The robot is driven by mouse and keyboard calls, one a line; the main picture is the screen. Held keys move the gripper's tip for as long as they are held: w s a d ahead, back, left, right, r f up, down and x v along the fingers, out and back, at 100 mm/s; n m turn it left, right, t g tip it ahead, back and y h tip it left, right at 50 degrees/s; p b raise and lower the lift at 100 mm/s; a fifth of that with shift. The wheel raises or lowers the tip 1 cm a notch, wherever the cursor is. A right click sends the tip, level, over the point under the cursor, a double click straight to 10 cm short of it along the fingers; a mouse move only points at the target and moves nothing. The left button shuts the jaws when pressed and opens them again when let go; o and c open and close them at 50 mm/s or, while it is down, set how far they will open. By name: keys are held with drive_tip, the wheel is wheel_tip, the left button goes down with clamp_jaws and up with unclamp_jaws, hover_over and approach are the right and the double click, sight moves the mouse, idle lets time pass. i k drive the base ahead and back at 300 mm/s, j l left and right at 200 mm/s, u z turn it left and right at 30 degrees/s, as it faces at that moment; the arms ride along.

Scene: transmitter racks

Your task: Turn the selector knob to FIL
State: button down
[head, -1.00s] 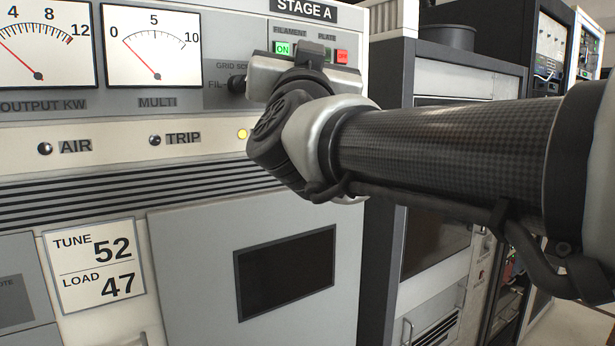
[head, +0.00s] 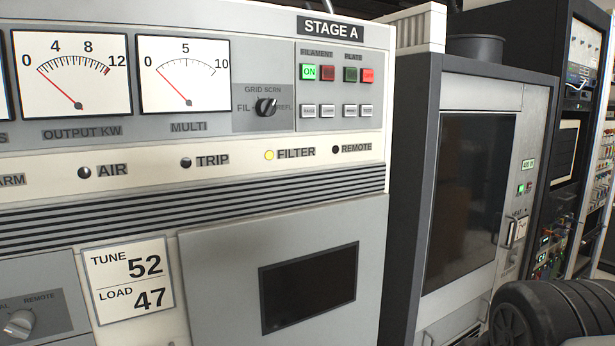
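The selector knob (head: 265,107) is a small black knob on a darker grey plate, right of the MULTI meter in the head view. Its plate reads FIL (head: 243,108) at the left, GRID SCRN above and REFL at the right. The knob looks turned at a slant; I cannot tell for sure which mark it points to. Nothing touches it.
The lit ON button (head: 308,72) and several other buttons sit just right of the knob under STAGE A. A dark rack (head: 470,200) stands to the right. A second, larger knob (head: 18,325) is at the lower left. The space before the panel is clear.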

sight(265, 108)
drive_tip(key=u, duration=2)
drive_tip(key=z, duration=1.05)
drive_tip(key=k+j+z, duration=0.1)
drive_tip(key=j+z, duration=0.15)
drive_tip(key=z, duration=0.2)
drive_tip(key=k+j+z, duration=0.15)
drive_tip(key=z, duration=0.35)
drive_tip(key=j, duration=0.1)
